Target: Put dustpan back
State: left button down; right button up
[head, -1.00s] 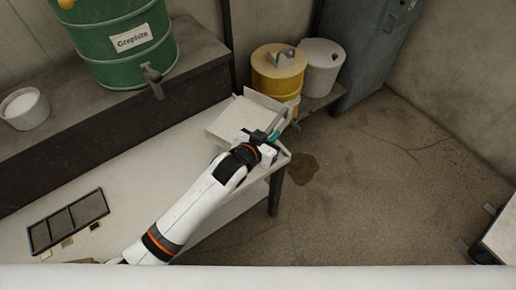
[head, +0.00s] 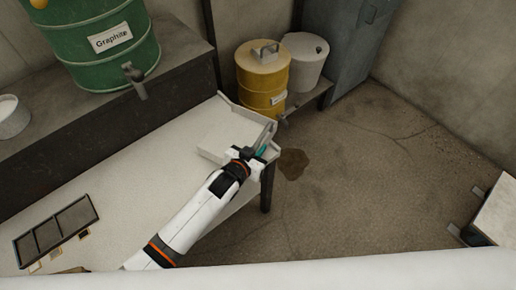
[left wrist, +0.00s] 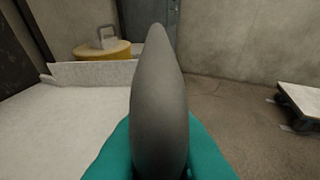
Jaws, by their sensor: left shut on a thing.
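My left gripper (head: 249,157) is at the far right end of the white table (head: 130,180). Its teal fingers are shut on a grey, tapered, smooth piece, which looks like the handle of the dustpan (head: 268,133). In the left wrist view this handle (left wrist: 160,100) stands between the teal fingers (left wrist: 160,160), its narrow tip pointing away. A pale pan-like shape with a raised rim (head: 247,108) lies at the table end beside the gripper. I cannot tell where it joins the handle or the tabletop. My right gripper is out of view.
A yellow lidded can (head: 262,75) and a white bucket (head: 305,62) stand beyond the table end. A green Graphite drum (head: 100,45) stands on a dark ledge. A dark three-part frame (head: 57,232) lies at lower left. The floor at right is mostly open, with a pale cart (head: 497,210).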

pick_arm(q)
jog(key=shift+f, duration=0.25)
jog(key=c, duration=1.5)
grip_release()
jog(key=shift+o, duration=0.2)
jog(key=shift+f, duration=0.1)
jog(key=p+v, duration=0.1)
jog(key=v, duration=1.1)
jog(key=shift+r+p, duration=0.35)
jog(key=shift+r, duration=0.05)
